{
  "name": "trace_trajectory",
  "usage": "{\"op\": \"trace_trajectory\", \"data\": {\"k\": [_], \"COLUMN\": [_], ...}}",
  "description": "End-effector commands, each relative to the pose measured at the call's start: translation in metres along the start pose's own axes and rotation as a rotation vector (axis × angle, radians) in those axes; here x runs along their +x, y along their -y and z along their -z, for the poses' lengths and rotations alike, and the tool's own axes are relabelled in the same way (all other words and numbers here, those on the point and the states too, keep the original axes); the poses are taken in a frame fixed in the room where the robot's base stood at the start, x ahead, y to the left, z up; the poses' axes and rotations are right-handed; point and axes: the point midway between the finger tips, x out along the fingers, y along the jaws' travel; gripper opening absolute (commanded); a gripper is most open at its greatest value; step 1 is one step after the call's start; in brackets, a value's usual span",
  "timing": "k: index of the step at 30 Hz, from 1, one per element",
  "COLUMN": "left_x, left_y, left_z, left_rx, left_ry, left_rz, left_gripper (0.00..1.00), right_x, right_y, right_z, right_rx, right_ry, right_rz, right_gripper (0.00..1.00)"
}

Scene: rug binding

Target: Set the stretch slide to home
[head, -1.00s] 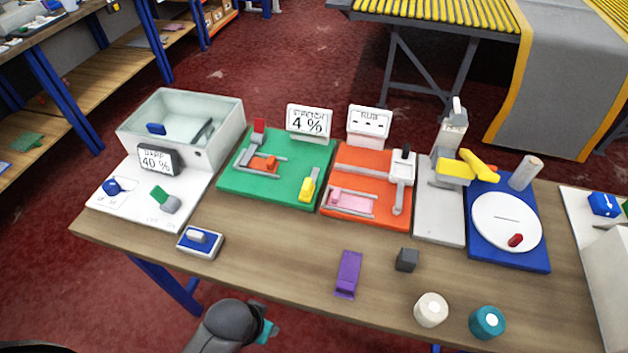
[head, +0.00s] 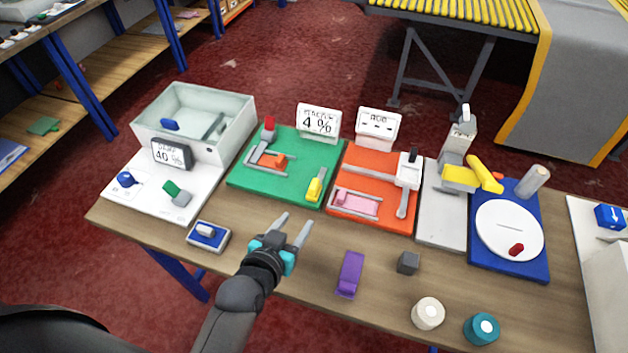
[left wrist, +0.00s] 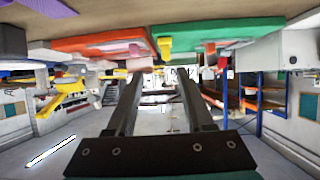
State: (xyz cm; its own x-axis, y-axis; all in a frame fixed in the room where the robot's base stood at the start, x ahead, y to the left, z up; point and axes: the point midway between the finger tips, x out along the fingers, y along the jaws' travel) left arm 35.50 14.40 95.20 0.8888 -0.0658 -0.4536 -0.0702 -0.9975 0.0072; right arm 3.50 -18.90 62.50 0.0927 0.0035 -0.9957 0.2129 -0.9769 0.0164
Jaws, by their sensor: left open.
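I cannot tell which of these is the slide. My left gripper (head: 295,220) is open and empty, in front of the green board and apart from it. In the left wrist view, which looks upside down, the green board (left wrist: 228,36) and yellow piece (left wrist: 165,46) lie beyond the open fingers (left wrist: 160,76). My right gripper is out of view.
An orange board (head: 372,210) stands right of the green one, and a white tub (head: 235,125) to its left. A blue-and-white switch box (head: 208,236), purple block (head: 349,274), dark cube (head: 408,262) and two spools lie along the front.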

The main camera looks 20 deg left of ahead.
Motion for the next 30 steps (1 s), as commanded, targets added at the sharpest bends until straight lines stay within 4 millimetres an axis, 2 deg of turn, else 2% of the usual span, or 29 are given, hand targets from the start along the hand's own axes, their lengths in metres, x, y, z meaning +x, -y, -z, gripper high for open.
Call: {"op": "trace_trajectory", "data": {"k": [3, 7, 11, 30], "left_x": [0.001, 0.004, 0.017, 0.12], "left_y": [0.005, 0.007, 0.007, 0.011], "left_z": [0.011, 0.014, 0.015, 0.022], "left_rx": [-0.008, -0.009, -0.009, -0.01], "left_ry": [-0.06, -0.081, -0.082, -0.08], "left_rz": [0.028, 0.037, 0.037, 0.036], "left_gripper": [0.53, 0.53, 0.53, 0.53], "right_x": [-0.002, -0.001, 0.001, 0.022], "right_y": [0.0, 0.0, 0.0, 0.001], "right_z": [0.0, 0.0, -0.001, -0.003], "right_rx": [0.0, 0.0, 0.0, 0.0], "right_ry": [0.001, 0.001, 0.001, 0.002], "right_rz": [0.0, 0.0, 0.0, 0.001], "right_gripper": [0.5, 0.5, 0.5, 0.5]}}
